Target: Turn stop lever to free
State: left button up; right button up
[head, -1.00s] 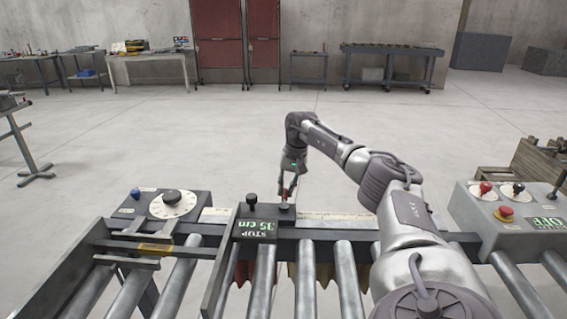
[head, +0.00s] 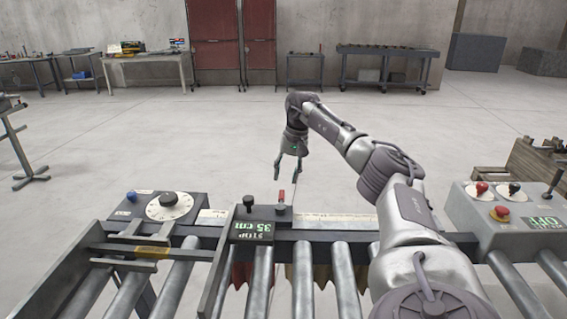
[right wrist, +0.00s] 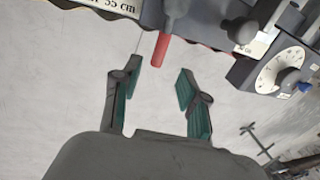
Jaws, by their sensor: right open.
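The stop unit (head: 258,228) is a dark block on the rail with a green display reading STOP 35 cm. The red handle also shows in the right wrist view (right wrist: 160,50), just beyond and between the fingertips. My left gripper is not in view.
A black knob (head: 248,201) stands on the stop unit left of the lever. A dial box (head: 160,207) is farther left, and a control box with buttons (head: 508,212) is at right. Rollers (head: 303,280) lie in front. Open floor lies behind the rail.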

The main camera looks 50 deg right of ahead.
notch_tip(320, 180, up, 6)
jog(key=s, duration=0.1)
jog(key=shift+d, duration=0.35)
jog(key=shift+r, duration=0.1)
